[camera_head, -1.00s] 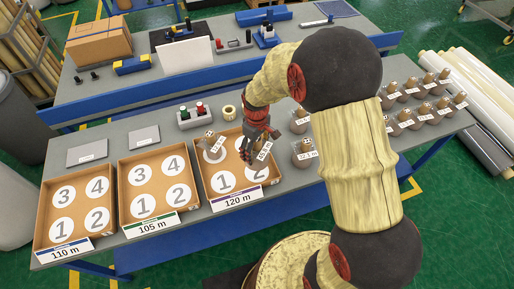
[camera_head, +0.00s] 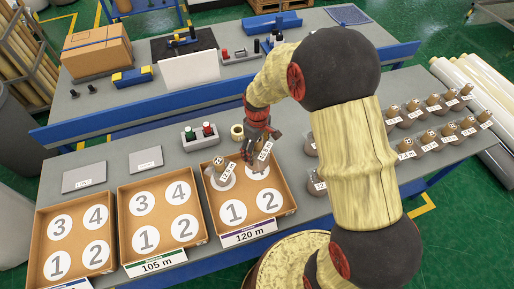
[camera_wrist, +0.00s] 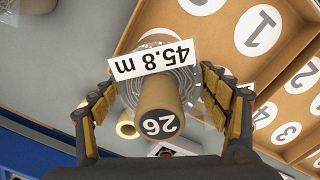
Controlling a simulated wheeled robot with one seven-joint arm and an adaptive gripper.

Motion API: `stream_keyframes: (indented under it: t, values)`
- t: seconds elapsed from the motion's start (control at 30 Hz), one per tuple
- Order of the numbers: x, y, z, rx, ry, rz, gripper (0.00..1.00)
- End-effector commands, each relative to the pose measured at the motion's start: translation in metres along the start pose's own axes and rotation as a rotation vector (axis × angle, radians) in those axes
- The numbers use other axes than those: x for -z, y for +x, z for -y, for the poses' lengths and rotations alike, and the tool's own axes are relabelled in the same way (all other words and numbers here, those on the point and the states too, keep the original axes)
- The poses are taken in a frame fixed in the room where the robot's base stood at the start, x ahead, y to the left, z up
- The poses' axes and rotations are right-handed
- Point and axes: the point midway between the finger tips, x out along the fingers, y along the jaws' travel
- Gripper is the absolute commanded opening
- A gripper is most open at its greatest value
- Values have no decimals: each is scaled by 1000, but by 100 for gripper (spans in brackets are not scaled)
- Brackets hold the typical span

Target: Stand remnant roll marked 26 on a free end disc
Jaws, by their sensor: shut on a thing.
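The remnant roll marked 26 (camera_wrist: 155,100) is a brown core with clear wrap and a white tag reading 45.8 m. My gripper (camera_head: 261,143) is shut on it, with one finger on each side in the wrist view (camera_wrist: 158,97). The roll is upright or nearly so, by the back right of the 120 m tray (camera_head: 286,185). It partly covers disc 4 (camera_head: 257,172); I cannot tell the gap below it. Discs 1 (camera_head: 233,212) and 2 (camera_head: 270,201) are bare. Another tagged roll (camera_head: 220,172) stands at the back left disc.
The 105 m tray (camera_head: 161,259) and 110 m tray (camera_head: 33,255) are empty, with bare discs. A yellow ring (camera_head: 237,132) and a stand with red and green parts (camera_head: 201,135) are behind the 120 m tray. Several tagged rolls (camera_head: 437,137) stand at the right.

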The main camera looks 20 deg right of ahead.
Motion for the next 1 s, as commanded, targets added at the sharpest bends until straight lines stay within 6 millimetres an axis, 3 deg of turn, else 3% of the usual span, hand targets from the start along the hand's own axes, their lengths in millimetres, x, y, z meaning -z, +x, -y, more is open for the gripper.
stream_keyframes:
  t: [0.6,1.0]
  values:
    - [0,55,0,0,0,0,40]
    - [0,59,0,-1,0,-1,40]
